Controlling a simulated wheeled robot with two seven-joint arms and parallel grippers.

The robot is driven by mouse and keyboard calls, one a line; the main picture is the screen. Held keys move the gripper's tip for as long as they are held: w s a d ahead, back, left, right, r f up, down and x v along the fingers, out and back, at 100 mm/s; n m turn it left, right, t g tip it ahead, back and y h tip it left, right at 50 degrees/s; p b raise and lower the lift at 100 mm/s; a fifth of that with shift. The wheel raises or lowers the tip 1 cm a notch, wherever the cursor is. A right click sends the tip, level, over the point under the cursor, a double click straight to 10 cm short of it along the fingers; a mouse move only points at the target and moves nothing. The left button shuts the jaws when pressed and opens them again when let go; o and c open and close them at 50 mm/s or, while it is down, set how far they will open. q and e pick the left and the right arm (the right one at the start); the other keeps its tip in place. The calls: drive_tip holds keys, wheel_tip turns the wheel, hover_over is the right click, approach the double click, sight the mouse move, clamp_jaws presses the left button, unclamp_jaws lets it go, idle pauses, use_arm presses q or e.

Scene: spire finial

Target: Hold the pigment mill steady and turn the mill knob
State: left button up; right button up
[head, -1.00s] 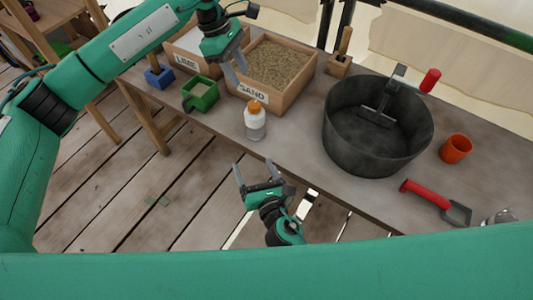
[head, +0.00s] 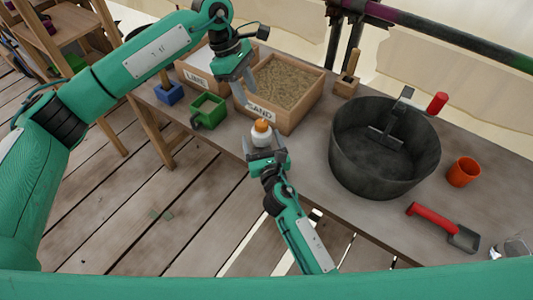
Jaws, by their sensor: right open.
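The pigment mill (head: 261,138) is a small pale jar with an orange knob (head: 261,125) on top. It stands upright near the front edge of the table, and its lower part is hidden by my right gripper. My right gripper (head: 265,149) is open at the near side of the mill, with a finger on either side of it. I cannot tell whether the fingers touch it. My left gripper (head: 245,88) is empty above the front left of the sand box, up and left of the mill. Its fingers point down and look apart.
The sand box (head: 292,118) stands just behind the mill, with the lime box (head: 190,74) to its left. A green box (head: 208,113) and a blue block (head: 169,94) are farther left. A black tub (head: 375,175), an orange cup (head: 463,172) and a red-handled scoop (head: 433,216) are to the right.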

drive_tip(key=shift+x, duration=1.25)
